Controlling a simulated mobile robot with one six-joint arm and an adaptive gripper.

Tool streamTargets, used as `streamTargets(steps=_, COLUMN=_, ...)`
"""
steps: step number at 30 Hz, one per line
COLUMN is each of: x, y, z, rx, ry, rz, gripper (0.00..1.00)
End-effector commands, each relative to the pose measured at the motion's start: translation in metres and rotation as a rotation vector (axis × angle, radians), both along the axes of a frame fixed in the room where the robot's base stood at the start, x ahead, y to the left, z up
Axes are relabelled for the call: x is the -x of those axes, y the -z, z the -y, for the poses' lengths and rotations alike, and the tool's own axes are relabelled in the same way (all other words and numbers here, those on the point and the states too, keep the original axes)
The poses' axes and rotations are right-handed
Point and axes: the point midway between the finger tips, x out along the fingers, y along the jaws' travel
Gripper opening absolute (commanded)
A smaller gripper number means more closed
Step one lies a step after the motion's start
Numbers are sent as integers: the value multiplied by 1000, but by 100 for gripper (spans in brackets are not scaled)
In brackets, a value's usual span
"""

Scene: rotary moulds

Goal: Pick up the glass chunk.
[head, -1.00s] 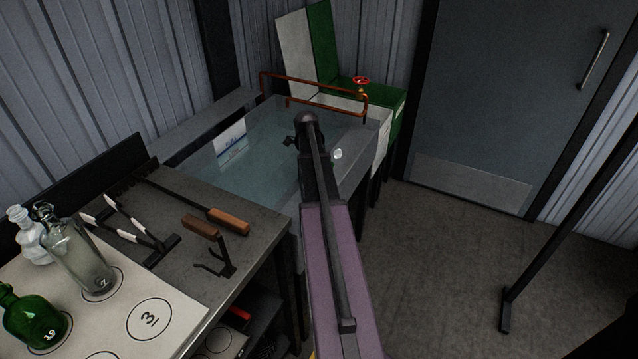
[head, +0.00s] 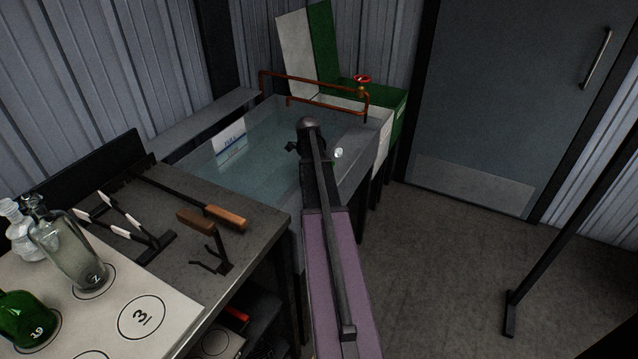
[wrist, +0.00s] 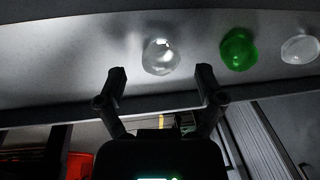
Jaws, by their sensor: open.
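In the wrist view, a clear, roundish glass chunk (wrist: 160,57) lies on a pale grey ledge (wrist: 60,75). My gripper (wrist: 160,74) is open, with one finger to each side of the chunk's line. The chunk appears just beyond the fingertips, and nothing is between the fingers. A green chunk (wrist: 238,49) and another clear chunk (wrist: 299,49) lie in a row to its right. In the head view, one small whitish chunk (head: 338,153) shows on the tank's right rim, beside my arm. My arm hides part of that rim, and the fingertips are not clear there.
A water-filled tank (head: 262,124) with a copper pipe (head: 312,84) and red valve (head: 362,79) stands ahead. A metal bench (head: 190,262) at left holds tools and bottles. A dark stand (head: 556,238) is at right. The floor before the door (head: 515,95) is clear.

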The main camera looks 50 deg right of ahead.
Motion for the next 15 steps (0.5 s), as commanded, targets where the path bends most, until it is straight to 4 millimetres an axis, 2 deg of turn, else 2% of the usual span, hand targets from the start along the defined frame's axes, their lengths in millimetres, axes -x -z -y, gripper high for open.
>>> streamTargets(steps=1, x=0, y=8, z=1, rx=0, ry=0, rz=0, gripper=87)
streamTargets(steps=6, x=1, y=15, z=2, rx=0, ry=0, rz=0, gripper=87)
streamTargets(steps=15, x=1, y=16, z=3, rx=0, ry=0, rz=0, gripper=87)
